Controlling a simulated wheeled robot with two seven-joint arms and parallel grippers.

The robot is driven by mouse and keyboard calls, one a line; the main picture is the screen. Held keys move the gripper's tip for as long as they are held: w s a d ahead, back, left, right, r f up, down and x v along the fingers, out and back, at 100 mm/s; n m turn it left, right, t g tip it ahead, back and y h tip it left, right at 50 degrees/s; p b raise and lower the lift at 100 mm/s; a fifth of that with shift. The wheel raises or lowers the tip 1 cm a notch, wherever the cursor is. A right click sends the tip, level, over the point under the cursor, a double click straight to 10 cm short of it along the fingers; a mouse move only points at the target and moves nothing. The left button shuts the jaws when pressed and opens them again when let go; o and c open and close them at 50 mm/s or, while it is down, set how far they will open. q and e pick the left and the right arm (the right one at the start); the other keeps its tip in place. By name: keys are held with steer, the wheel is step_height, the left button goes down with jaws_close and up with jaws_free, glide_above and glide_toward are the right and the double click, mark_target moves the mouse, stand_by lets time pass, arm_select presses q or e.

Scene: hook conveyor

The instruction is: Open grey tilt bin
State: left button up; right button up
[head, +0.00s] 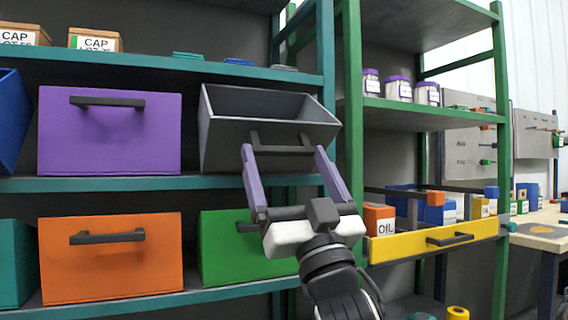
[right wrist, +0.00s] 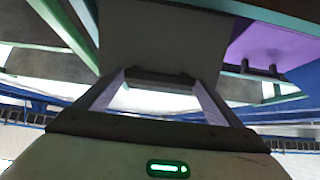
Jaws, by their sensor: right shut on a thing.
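The grey tilt bin (head: 222,150) is on the upper-middle shelf, right of the purple bin. Its front leans forward and its open top shows a dark inside. My right gripper (head: 284,152) is in front of it, its two purple fingers at either end of the bin's dark handle, shut on it. In the right wrist view the handle (right wrist: 160,78) lies between the fingertips against the grey front (right wrist: 160,40). My left gripper is out of view.
A purple bin (head: 110,135), an orange bin (head: 110,265) and a green bin (head: 225,262) surround it. Green shelf posts (head: 352,120) stand close on the right. A yellow-fronted drawer (head: 405,248) with boxes sticks out at lower right.

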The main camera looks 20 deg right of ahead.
steer(key=shift+w+f, duration=0.25)
steer(key=shift+f, duration=0.1)
steer(key=o, duration=1.3)
steer(key=shift+r, duration=0.1)
steer(key=shift+s, duration=0.15)
steer(key=v, duration=1)
